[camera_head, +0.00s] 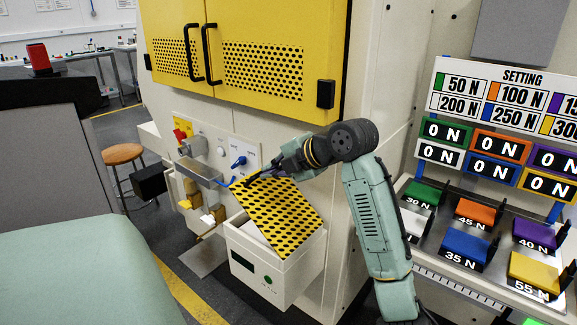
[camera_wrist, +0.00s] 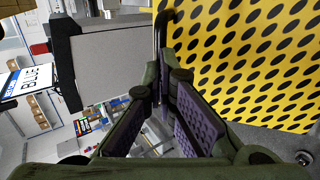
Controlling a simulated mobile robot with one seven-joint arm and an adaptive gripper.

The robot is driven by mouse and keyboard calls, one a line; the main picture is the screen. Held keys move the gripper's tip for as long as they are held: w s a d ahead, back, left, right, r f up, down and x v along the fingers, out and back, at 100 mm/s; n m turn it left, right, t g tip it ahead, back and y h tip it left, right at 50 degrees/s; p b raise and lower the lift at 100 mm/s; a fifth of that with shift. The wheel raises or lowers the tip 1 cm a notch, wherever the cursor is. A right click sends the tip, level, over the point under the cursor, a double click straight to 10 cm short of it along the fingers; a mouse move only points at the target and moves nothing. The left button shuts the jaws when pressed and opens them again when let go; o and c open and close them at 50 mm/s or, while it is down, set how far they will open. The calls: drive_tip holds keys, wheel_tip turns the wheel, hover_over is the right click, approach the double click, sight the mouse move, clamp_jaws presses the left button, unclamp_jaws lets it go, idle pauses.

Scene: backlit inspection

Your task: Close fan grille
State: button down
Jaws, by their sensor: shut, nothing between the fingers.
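The fan grille is a yellow panel with black holes (camera_head: 275,212). It stands tilted over a white box (camera_head: 262,268), with a gap showing under its left side. My gripper (camera_head: 250,182) is at the grille's upper left edge, reaching in from the right. In the wrist view the grille (camera_wrist: 245,60) fills the upper right, and a black bar handle (camera_wrist: 160,30) stands at its left edge, just beyond the fingers (camera_wrist: 165,78). The fingers are shut and empty. I cannot tell whether they touch the grille or the handle.
A cream cabinet with yellow perforated doors (camera_head: 270,65) stands behind. Its panel has a blue knob (camera_head: 239,162) close to my gripper. A metal tray (camera_head: 200,174) is to the left. A rack of coloured weights (camera_head: 465,245) is at the right. A green surface (camera_head: 85,275) fills the lower left.

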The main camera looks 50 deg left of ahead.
sight(252, 186)
drive_tip(key=shift+h, duration=0.7)
drive_tip(key=x, duration=0.7)
drive_tip(key=f+x, duration=0.1)
drive_tip(key=x, duration=0.2)
drive_tip(key=shift+d+f, duration=0.1)
drive_tip(key=shift+d, duration=0.15)
drive_tip(key=shift+s+a+f+b, duration=0.1)
drive_tip(key=shift+a+f+b, duration=0.3)
drive_tip(key=shift+f, duration=0.55)
drive_tip(key=v, duration=1.2)
drive_tip(key=shift+s+a+r, duration=0.1)
